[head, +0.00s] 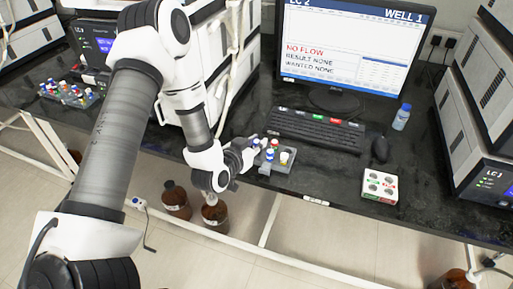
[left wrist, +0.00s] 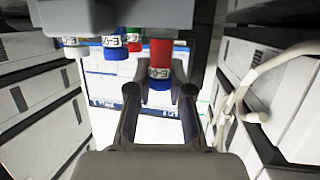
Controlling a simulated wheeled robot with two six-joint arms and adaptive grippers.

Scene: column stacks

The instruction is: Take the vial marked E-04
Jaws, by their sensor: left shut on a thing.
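My left gripper (head: 250,151) reaches in at the left side of a small grey vial rack (head: 277,167) on the black bench. My right gripper is not in view.
A keyboard (head: 312,130), a mouse (head: 380,149) and a monitor (head: 345,55) showing NO FLOW stand behind the rack. A white block with round wells (head: 380,186) lies to the right. Another vial rack (head: 69,96) is at far left. Brown bottles (head: 176,199) stand below the bench.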

